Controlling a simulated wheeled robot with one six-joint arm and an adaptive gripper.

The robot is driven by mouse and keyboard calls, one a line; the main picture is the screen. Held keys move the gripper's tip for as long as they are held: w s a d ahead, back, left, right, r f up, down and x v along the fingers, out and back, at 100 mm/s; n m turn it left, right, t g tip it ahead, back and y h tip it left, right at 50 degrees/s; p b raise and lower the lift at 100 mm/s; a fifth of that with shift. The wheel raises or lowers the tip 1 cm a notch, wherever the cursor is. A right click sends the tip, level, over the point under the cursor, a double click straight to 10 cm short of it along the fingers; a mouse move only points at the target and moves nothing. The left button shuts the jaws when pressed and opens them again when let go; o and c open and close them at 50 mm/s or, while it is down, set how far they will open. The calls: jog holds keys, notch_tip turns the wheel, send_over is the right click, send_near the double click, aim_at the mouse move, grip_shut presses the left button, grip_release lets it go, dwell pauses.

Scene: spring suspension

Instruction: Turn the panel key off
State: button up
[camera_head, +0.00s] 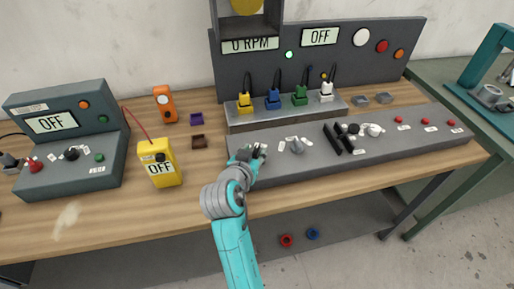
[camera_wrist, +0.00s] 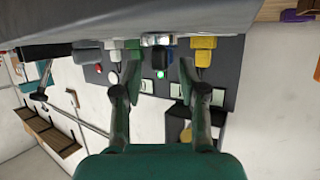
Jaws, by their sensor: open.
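The long grey control panel (camera_head: 350,158) lies along the bench's front right. My gripper (camera_head: 256,150) is at its left end and hides part of it, so I cannot make out the key there. In the wrist view, which is upside down, the gripper's two fingers (camera_wrist: 160,75) are apart. A small silver piece (camera_wrist: 157,39) shows between them at the panel's edge; I cannot tell whether it is the key or whether a finger touches it. A grey knob (camera_head: 295,146) is just right of the gripper. The upright board's display (camera_head: 319,37) reads OFF.
Behind the panel stand yellow (camera_head: 244,103), blue (camera_head: 273,99), green (camera_head: 300,96) and white (camera_head: 326,92) plugs. A black double lever (camera_head: 338,139) rises farther right.

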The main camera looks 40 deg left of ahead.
jog(key=shift+x, duration=1.5)
grip_shut()
